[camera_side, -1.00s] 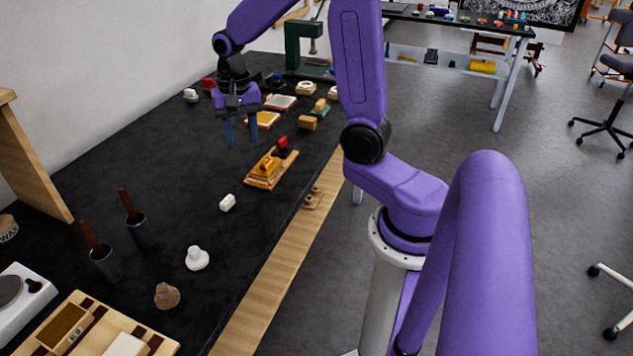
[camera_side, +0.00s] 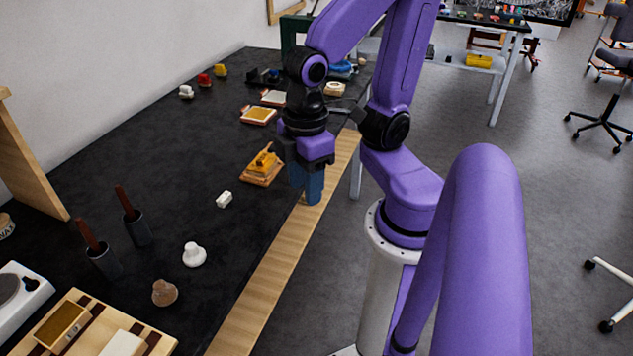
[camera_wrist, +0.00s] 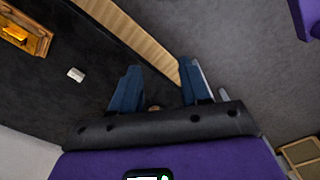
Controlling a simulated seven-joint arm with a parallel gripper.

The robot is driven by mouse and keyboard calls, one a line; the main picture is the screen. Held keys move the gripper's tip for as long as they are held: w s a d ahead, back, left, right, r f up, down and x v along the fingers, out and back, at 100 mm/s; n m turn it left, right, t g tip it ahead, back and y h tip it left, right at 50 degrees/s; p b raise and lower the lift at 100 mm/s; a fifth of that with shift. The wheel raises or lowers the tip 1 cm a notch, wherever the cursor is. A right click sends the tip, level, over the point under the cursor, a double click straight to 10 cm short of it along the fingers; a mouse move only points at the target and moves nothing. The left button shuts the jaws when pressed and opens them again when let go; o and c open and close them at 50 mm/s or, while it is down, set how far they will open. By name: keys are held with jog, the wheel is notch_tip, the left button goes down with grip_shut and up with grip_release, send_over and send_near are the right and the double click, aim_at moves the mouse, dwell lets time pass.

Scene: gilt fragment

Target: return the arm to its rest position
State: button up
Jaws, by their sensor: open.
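My gripper (camera_side: 308,190) hangs over the front edge of the black table, close above the wooden edge strip, with its blue fingers pointing down. In the wrist view my gripper (camera_wrist: 157,88) shows its two blue fingers spread apart with nothing between them. The wooden strip runs behind the fingers there, with grey floor beyond it. My arm is bent back toward its base at the table's side.
A wooden block with an orange piece (camera_side: 262,166) lies left of my gripper, near a small white block (camera_side: 224,199). A white knob (camera_side: 194,254) and dark cups (camera_side: 138,228) stand nearer. A green press (camera_side: 295,32) stands at the back.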

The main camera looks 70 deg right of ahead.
jog(key=shift+s+n, duration=0.9)
jog(key=shift+s, duration=0.15)
dwell(1.2)
